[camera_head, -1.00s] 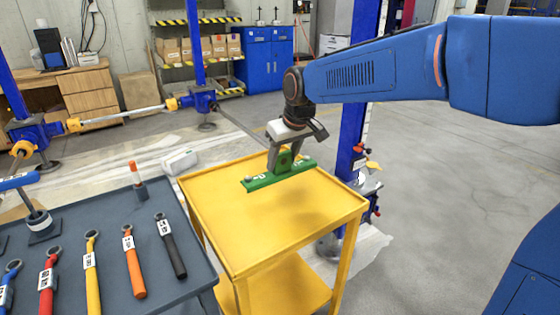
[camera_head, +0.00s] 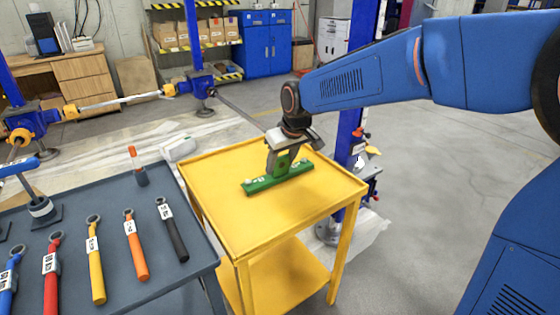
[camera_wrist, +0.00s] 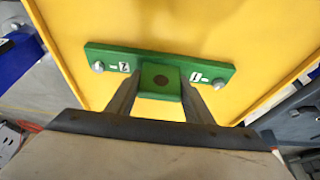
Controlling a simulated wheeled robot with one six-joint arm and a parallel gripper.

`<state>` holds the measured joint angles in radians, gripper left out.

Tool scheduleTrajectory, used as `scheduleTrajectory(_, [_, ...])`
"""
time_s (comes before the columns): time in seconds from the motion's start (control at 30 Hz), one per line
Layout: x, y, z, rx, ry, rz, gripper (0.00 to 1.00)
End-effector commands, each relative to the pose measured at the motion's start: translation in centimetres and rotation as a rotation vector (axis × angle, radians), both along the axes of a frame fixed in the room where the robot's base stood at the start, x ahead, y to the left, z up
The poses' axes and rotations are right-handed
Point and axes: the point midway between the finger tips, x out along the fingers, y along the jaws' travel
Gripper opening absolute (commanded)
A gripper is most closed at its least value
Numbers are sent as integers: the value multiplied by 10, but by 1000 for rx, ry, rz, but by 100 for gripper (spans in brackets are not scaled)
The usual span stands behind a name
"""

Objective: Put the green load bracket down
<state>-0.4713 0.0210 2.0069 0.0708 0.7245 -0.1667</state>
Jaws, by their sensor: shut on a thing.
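The green load bracket (camera_head: 262,184) is a flat bar with a raised block in its middle and a bolt near each end. It is at the top of the yellow cart (camera_head: 300,213). My gripper (camera_head: 281,164) is shut on the bracket's middle block from above. In the wrist view the bracket (camera_wrist: 110,55) lies across the picture over the yellow top, the block between my two fingers (camera_wrist: 160,88). The bracket looks level and very close to the cart top; I cannot tell for certain whether it touches.
A dark bench (camera_head: 120,222) to the left carries several coloured wrenches in a row. A blue post (camera_head: 350,130) stands just behind the cart's right side. The cart top around the bracket is bare. Open floor (camera_head: 450,160) lies to the right.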

Motion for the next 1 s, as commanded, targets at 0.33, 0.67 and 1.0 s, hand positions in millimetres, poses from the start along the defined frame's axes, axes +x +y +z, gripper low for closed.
scheduleTrajectory(0.33, [0,0,-2,0,0,0,66])
scheduleTrajectory(0.67, [-2,-1,5,1,-1,0,66])
scheduleTrajectory(1.0, [-20,-14,61,1,-4,0,66])
